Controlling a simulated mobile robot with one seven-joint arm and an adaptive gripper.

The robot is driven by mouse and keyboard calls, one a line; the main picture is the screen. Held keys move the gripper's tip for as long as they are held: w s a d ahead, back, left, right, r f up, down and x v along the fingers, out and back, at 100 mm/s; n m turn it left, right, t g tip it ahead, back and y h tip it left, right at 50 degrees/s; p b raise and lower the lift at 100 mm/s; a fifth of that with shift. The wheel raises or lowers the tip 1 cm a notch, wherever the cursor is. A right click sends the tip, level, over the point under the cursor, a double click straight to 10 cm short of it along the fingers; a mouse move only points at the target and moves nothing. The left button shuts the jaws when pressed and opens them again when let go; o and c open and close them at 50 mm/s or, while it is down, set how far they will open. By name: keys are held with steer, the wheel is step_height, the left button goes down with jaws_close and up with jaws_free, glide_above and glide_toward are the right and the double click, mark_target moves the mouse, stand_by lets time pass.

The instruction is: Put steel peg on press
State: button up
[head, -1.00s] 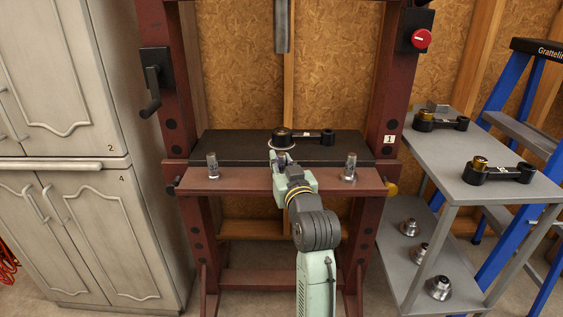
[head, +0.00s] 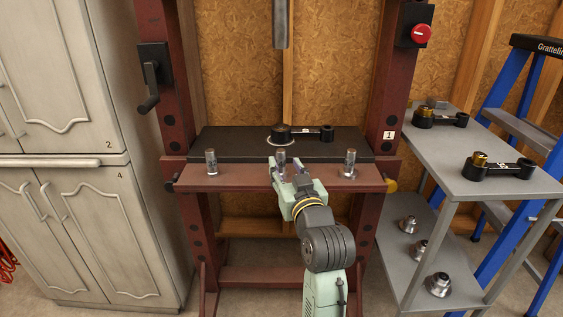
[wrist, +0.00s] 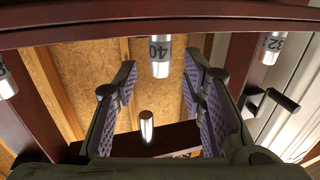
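Three steel pegs stand upright on the front ledge of the red-brown press (head: 240,179): a left peg (head: 211,162), a middle peg (head: 281,158) and a right peg (head: 349,162). In the wrist view the middle peg (wrist: 160,62) is marked 40 and the peg at the right (wrist: 272,48) is marked 32. My gripper (head: 284,172) is open and empty, low in front of the middle peg. In the wrist view its purple-padded fingers (wrist: 162,100) are spread, with the middle peg beyond them. A black link part (head: 312,134) lies on the dark press bed (head: 230,145).
The steel press ram (head: 281,25) hangs above the bed. A grey shelf (head: 440,180) at the right holds more black links (head: 500,168) and several metal cones (head: 438,285). A blue ladder (head: 520,95) and a pale cabinet (head: 85,235) flank the press.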

steer(key=p+v, duration=0.5)
steer(key=v, duration=0.1)
steer(key=shift+s, duration=0.35)
steer(key=shift+d, duration=0.1)
